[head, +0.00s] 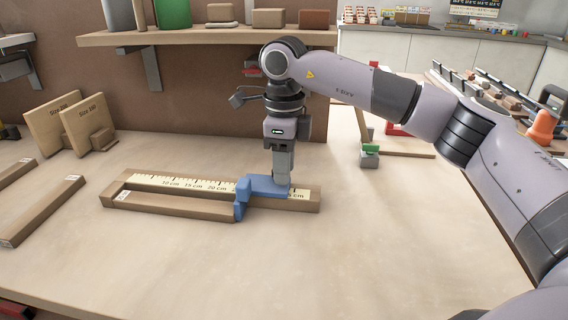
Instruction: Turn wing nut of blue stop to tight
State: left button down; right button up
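The blue stop (262,186) sits across a wooden measuring jig (160,206) with a printed centimetre scale (180,184). It stands right of the jig's middle, with a part hanging over the front rail. My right gripper (282,182) points straight down at the right part of the blue stop, its fingertips at or very close to its top. The wing nut is hidden behind the fingers. I cannot tell whether the fingers are closed on it. My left gripper is not in view.
Two wooden size boards (75,125) lean at the back left. Wooden rails (40,212) lie at the left edge. A shelf (210,37) overhangs the back. A small green and grey block (369,157) stands to the right. The table front is clear.

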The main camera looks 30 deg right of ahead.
grip_shut()
jog(key=shift+m, duration=0.3)
jog(key=m+p, duration=0.2)
jog(key=shift+a+r+m, duration=0.1)
jog(key=shift+m, duration=0.2)
jog(key=m+p, duration=0.1)
jog(key=m, duration=0.3)
jog(key=shift+s+a+m+p, duration=0.1)
jog(key=shift+m+p, duration=0.2)
jog(key=shift+p, duration=0.05)
jog(key=m+p, duration=0.1)
jog(key=m, duration=0.3)
jog(key=shift+a+m, duration=0.15)
jog(key=shift+m, duration=0.15)
jog(key=shift+m+p, duration=0.9)
jog(key=shift+m, duration=1.2)
